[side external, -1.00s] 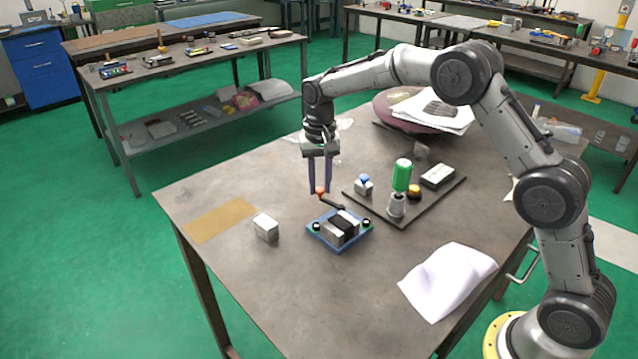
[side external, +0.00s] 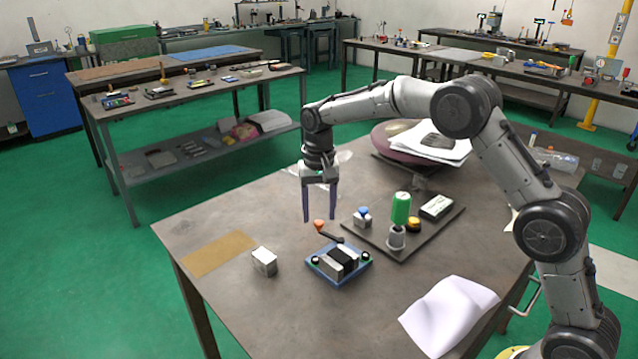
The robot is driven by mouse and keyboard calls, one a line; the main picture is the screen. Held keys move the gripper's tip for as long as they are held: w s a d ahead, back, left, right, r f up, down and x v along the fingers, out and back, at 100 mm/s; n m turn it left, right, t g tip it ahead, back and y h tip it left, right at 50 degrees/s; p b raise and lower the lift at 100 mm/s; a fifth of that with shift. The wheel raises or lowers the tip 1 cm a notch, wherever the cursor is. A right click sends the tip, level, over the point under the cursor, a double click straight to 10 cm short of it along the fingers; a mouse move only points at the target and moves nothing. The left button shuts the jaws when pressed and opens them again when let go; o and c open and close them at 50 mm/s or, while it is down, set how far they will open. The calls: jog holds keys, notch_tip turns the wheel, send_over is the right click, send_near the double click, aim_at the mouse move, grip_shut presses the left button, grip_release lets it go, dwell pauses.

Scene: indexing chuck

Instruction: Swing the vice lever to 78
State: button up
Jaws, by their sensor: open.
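The vice (side external: 338,264) sits on a blue base plate on the table, with a dark block between its light grey jaws. Its lever is a short dark arm with an orange-red knob (side external: 319,226) at the back left, pointing toward the upper left in the picture. My gripper (side external: 320,219) points straight down with its two dark fingers apart and nothing between them. In this view the fingertips appear on either side of the knob, slightly above it. I cannot tell whether they touch it. No scale numbers are readable.
A grey metal block (side external: 264,261) stands left of the vice. White paper (side external: 449,312) lies at the front right. A tan mat (side external: 217,252) lies left.

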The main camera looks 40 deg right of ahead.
notch_tip(320, 180, up, 12)
jog(key=shift+r, duration=0.2)
dwell(0.4)
notch_tip(320, 180, up, 9)
jog(key=t, duration=0.2)
send_over(319, 222)
jog(key=s, duration=0.6)
jog(key=s+d+r+n+t, duration=0.1)
jog(key=s+r, duration=0.4)
jog(key=s, duration=0.7)
jog(key=s+f+n+t, duration=0.2)
jog(key=s+f, duration=0.3)
jog(key=s, duration=0.7)
jog(key=s+f+n, duration=0.3)
jog(key=s+f, duration=0.3)
jog(key=f, duration=0.4)
jog(key=shift+d+f+n+t, duration=0.2)
jog(key=shift+d+n+t, duration=0.1)
jog(key=shift+d, duration=0.1)
